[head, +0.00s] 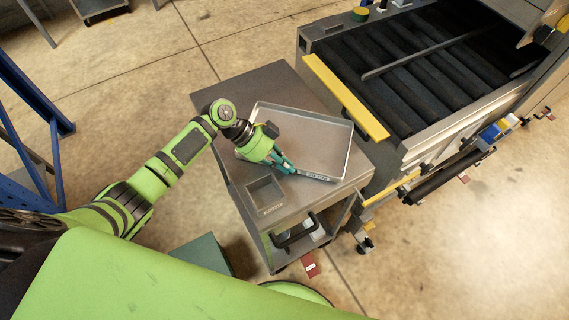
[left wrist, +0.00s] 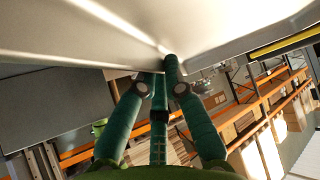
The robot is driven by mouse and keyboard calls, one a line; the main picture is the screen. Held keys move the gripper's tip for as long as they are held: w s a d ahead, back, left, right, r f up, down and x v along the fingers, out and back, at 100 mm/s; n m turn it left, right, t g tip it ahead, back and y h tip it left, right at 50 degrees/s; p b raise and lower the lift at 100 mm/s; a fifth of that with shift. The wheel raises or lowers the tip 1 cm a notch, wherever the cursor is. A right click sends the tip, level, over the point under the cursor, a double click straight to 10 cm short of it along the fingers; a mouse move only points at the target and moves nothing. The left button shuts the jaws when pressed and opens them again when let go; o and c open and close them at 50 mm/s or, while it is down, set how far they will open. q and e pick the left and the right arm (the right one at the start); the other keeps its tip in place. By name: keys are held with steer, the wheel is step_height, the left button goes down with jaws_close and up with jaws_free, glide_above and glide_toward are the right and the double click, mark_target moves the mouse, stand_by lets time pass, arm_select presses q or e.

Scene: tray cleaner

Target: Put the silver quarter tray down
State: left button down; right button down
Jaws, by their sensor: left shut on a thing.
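The silver quarter tray (head: 318,137) is a shallow rectangular metal tray over the top of a grey metal cart (head: 255,87). I cannot tell whether its base touches the cart top. My left gripper (head: 284,165) is shut on the tray's near edge, left of the tray's label. In the left wrist view the teal fingers (left wrist: 166,75) meet at the edge of the tray (left wrist: 225,22), which fills the top of the picture. My right gripper is not in view.
A roller conveyor machine (head: 420,60) with a yellow bar (head: 345,97) stands right beside the cart. The cart top has a square recess (head: 265,194) at its near left. A blue rack (head: 25,110) stands at the far left. Bare cart top shows behind and left of the tray.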

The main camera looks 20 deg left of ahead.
arm_select(q)
steer(key=c, duration=1.7)
jaws_free()
steer(key=shift+f, duration=0.1)
steer(key=shift+o, duration=0.3)
steer(key=shift+r, duration=0.3)
steer(key=b+v, duration=0.2)
steer(key=v, duration=0.9)
steer(key=shift+a+r, duration=0.25)
steer(key=shift+a, duration=0.05)
